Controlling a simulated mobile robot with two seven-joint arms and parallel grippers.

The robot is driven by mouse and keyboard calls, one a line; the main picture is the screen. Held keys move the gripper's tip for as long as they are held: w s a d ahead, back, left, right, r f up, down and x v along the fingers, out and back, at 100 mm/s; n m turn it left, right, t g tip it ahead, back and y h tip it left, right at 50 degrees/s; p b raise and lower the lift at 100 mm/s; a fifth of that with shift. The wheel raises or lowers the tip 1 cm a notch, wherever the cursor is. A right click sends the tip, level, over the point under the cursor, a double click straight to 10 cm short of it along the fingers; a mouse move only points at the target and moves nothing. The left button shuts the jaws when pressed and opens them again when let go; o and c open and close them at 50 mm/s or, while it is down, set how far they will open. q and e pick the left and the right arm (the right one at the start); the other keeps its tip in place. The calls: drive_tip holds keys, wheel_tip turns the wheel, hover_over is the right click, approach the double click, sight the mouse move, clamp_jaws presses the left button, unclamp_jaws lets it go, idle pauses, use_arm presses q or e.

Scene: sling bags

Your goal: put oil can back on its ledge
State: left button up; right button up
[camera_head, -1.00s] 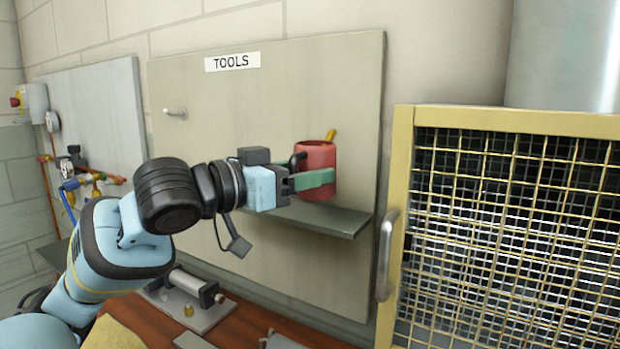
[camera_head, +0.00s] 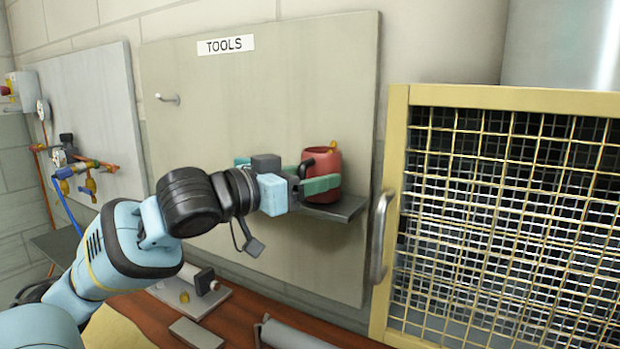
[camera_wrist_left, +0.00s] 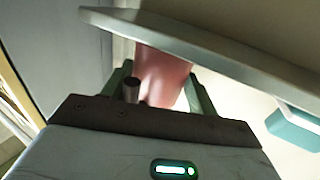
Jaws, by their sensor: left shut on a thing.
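The red oil can (camera_head: 331,164), with a dark handle and yellow spout tip, is held upright between the green fingers of my left gripper (camera_head: 318,184). It is at the right part of the grey ledge (camera_head: 345,207) on the tool panel. Its base overlaps the ledge in the head view; I cannot tell whether it touches. In the left wrist view the can (camera_wrist_left: 162,75) shows between the fingers, and the ledge slab (camera_wrist_left: 215,43) crosses the top, hiding part of it. My right gripper is not in view.
The tool panel (camera_head: 260,90) carries a TOOLS label (camera_head: 226,45) and an empty hook (camera_head: 168,98). A yellow-framed mesh cabinet (camera_head: 500,97) with a handle (camera_head: 381,237) stands close on the right. A teal thing (camera_head: 241,161) shows partly behind my gripper. A workbench (camera_head: 245,318) lies below.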

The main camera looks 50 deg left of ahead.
use_arm(q)
drive_tip(key=o, duration=1.1)
drive_tip(key=shift+f, duration=0.1)
drive_tip(key=shift+s, duration=0.55)
drive_tip(key=shift+s+a+b, duration=0.2)
drive_tip(key=shift+s+b, duration=1.25)
drive_tip(key=shift+s, duration=0.35)
drive_tip(key=shift+s+a+b, duration=0.25)
drive_tip(key=shift+s+b, duration=1.15)
drive_tip(key=shift+s, duration=0.4)
drive_tip(key=shift+s+a+b, duration=0.2)
drive_tip(key=shift+s+b, duration=1.25)
drive_tip(key=shift+s, duration=0.35)
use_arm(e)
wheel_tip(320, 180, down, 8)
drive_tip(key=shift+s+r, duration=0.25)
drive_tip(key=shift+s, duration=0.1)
